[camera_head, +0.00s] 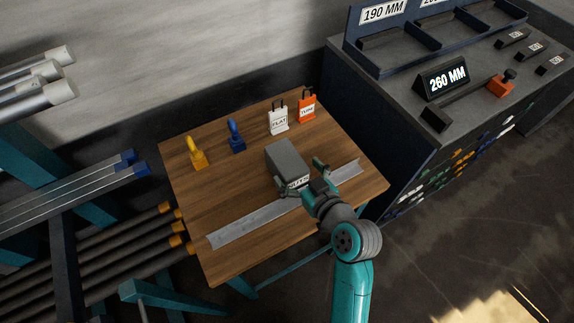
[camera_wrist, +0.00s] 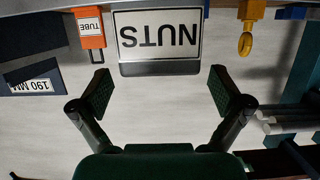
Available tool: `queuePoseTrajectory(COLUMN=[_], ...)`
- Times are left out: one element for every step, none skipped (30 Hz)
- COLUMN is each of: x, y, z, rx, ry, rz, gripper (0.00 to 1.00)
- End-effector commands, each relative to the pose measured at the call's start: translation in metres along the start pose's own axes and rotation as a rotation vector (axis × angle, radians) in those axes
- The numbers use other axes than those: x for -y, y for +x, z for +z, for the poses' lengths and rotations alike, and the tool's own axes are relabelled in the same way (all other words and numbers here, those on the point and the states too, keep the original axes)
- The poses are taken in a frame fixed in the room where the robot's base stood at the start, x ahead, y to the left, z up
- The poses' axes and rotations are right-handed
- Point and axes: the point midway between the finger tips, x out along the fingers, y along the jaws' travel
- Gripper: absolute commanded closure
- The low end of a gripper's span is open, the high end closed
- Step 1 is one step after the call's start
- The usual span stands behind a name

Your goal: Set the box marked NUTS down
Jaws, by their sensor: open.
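The grey box marked NUTS (camera_head: 286,158) appears to stand upright on the wooden table (camera_head: 190,205), near its middle; its underside is hidden. Its label faces my gripper (camera_head: 303,178). In the wrist view the NUTS box (camera_wrist: 160,68) and its label appear upside down at the top centre. There my gripper (camera_wrist: 163,90) is open, its two fingers spread wider than the box, with visible gaps on both sides. The fingertips are on the near side of the box and hold nothing.
A flat metal bar (camera_head: 235,233) lies along the table's front. Behind the box stand yellow (camera_head: 197,155) and blue (camera_head: 236,138) holders, a white FLAT tag (camera_head: 278,121) and an orange TUBE tag (camera_head: 307,107). A dark cabinet (camera_head: 385,150) borders the right; pipe racks (camera_head: 75,185) stand left.

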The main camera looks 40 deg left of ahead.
Motion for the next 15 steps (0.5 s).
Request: queuePoseTrajectory(x=[0.001, 0.001, 0.001, 0.0, 0.0, 0.0, 0.0, 0.0, 0.0, 0.0, 0.0, 0.0, 0.0, 0.0, 0.0], y=[0.008, 0.012, 0.018, 0.023, 0.027, 0.032, 0.035, 0.038, 0.041, 0.042, 0.044, 0.044, 0.045, 0.045, 0.045], z=[0.0, 0.0, 0.001, 0.001, 0.001, 0.001, 0.001, 0.001, 0.001, 0.001, 0.001, 0.001, 0.001, 0.001, 0.001], rx=[0.001, 0.001, 0.0, 0.0, 0.0, 0.001, 0.001, 0.0, 0.0, 0.001, 0.001, 0.001, 0.001, 0.001, 0.001], ry=[-0.001, 0.0, 0.0, 0.0, -0.001, -0.001, -0.001, -0.001, -0.001, -0.001, -0.001, -0.001, -0.001, 0.0, 0.0], rz=[-0.003, -0.004, -0.003, -0.003, -0.003, -0.003, -0.002, -0.002, -0.001, -0.001, -0.001, -0.001, -0.001, -0.001, -0.001], gripper=[0.0, 0.0, 0.0, 0.0, 0.0, 0.0, 0.0, 0.0, 0.0, 0.0, 0.0, 0.0, 0.0, 0.0, 0.0])
